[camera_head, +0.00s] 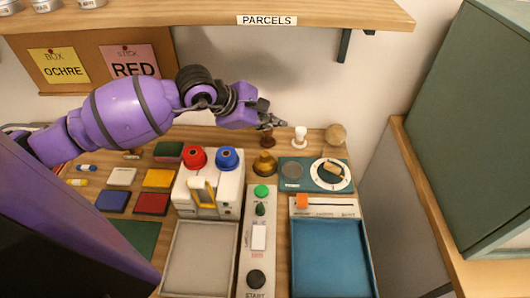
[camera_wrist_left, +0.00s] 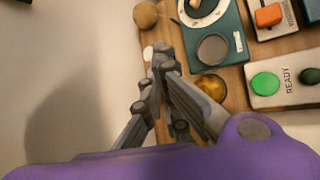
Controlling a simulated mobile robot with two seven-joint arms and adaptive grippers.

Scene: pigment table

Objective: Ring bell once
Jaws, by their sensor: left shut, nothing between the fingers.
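The bell looks to be the small brass dome (camera_head: 265,164) on the table behind the grey panel with the green button. It also shows in the left wrist view (camera_wrist_left: 212,87), partly hidden by my finger. My left gripper (camera_head: 275,123) is shut and empty. It is raised behind the bell in the head view, apart from it as far as I can tell. In the left wrist view the closed fingertips (camera_wrist_left: 161,60) lie to the left of the dome. My right gripper is not in view.
A dark brown knobbed piece (camera_head: 267,141), a white piece (camera_head: 300,137) and a wooden ball (camera_head: 336,133) stand near the wall. A teal dial plate (camera_head: 288,184) is right of the bell. A dispenser (camera_head: 209,183) with red and blue knobs stands left. A shelf (camera_head: 200,16) hangs above.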

